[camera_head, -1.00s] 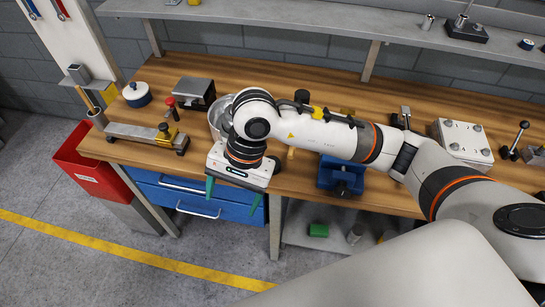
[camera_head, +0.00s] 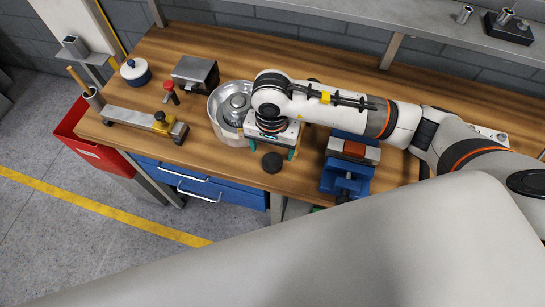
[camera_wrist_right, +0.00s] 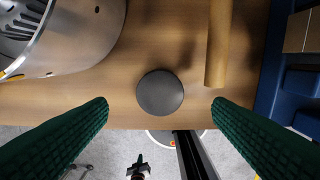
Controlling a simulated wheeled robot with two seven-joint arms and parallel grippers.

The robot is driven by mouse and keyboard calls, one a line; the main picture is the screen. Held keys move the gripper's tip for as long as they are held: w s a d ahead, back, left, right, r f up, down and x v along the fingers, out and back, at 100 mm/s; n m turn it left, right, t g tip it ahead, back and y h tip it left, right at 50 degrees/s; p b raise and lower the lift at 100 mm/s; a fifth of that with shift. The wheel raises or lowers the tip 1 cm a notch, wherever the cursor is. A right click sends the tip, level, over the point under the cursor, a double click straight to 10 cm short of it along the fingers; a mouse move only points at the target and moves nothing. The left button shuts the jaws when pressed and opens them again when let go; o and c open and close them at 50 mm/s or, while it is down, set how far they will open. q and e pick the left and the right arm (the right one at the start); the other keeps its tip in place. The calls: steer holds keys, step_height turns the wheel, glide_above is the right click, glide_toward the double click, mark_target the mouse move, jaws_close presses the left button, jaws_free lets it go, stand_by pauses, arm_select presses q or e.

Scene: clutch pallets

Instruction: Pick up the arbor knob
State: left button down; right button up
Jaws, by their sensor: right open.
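The arbor knob, seen from above as a dark round disc (camera_head: 272,162), rests on the wooden bench close to its front edge. In the right wrist view the knob (camera_wrist_right: 160,93) lies centrally between the two green fingertips, with clear space on both sides. My right gripper (camera_head: 270,150) is open and empty, pointing down over the bench at the knob; its fingers also show in the right wrist view (camera_wrist_right: 160,102). How high it is above the knob cannot be told. My left gripper is not in view.
A metal bowl (camera_head: 218,126) holding a metal part stands left of the gripper. A wooden rod (camera_wrist_right: 218,45) lies right of the knob in the wrist view. A blue vise (camera_head: 345,176) stands further right. A red bin (camera_head: 85,146) is beyond the bench's left end.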

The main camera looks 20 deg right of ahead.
mark_target(272, 161)
steer(key=shift+f, duration=0.25)
step_height(272, 161, down, 4)
steer(key=p, duration=0.2)
steer(key=shift+s+f+p, duration=0.1)
steer(key=shift+f+p, duration=0.05)
steer(key=shift+p, duration=0.25)
steer(key=shift+f, duration=0.35)
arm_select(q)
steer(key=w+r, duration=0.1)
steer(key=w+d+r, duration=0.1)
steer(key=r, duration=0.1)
arm_select(e)
steer(key=c, duration=1.1)
